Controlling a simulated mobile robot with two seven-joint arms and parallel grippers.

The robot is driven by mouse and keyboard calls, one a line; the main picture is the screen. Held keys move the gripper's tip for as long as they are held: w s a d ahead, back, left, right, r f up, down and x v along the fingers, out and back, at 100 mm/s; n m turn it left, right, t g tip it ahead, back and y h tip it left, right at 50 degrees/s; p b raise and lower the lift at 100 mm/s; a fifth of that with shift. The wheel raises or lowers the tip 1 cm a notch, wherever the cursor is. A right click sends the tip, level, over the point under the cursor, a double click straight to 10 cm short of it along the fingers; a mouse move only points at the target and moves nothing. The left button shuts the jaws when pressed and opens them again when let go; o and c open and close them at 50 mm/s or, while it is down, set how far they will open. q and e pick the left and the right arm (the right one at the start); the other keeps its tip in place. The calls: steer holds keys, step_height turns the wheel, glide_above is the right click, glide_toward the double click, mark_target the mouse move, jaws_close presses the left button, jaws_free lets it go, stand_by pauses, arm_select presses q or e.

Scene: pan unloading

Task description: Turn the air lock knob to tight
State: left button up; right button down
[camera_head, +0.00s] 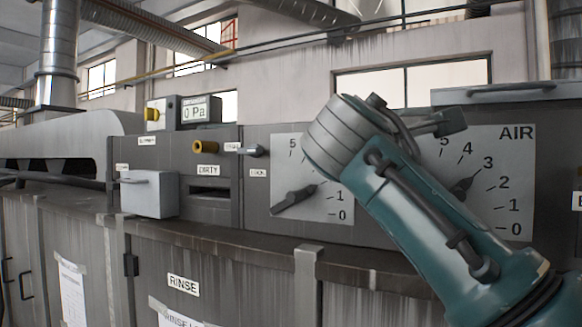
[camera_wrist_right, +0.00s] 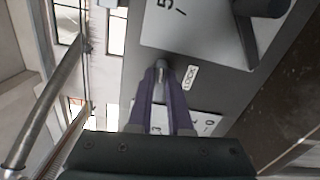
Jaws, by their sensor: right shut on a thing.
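The air lock knob (camera_wrist_right: 161,64) is a small grey knob on the grey panel beside a white LOCK label (camera_wrist_right: 190,78), seen in the right wrist view. My right gripper (camera_wrist_right: 161,75) has its two purple fingers shut on this knob. Its turned angle and any tight mark cannot be made out. In the head view, the teal and grey right arm covers the knob and the fingers. The white AIR dial (camera_head: 515,165) stands right of the arm, partly hidden. My left gripper is not in view.
Another white dial (camera_head: 335,205) with a dark pointer is left of the arm. Further left are a grey knob (camera_head: 253,150), a yellow DIRTY knob (camera_head: 205,147), a grey box (camera_head: 148,194) and a 0 Pa display (camera_head: 201,111). A ledge (camera_head: 215,238) runs below the panel.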

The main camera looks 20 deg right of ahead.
steer(key=shift+f+m+b, duration=0.1)
steer(key=shift+m+b, duration=0.6)
steer(key=shift+m, duration=0.2)
steer(key=c, duration=0.8)
jaws_free()
steer(key=shift+c, duration=0.2)
steer(key=b+v, duration=0.6)
steer(key=v, duration=0.4)
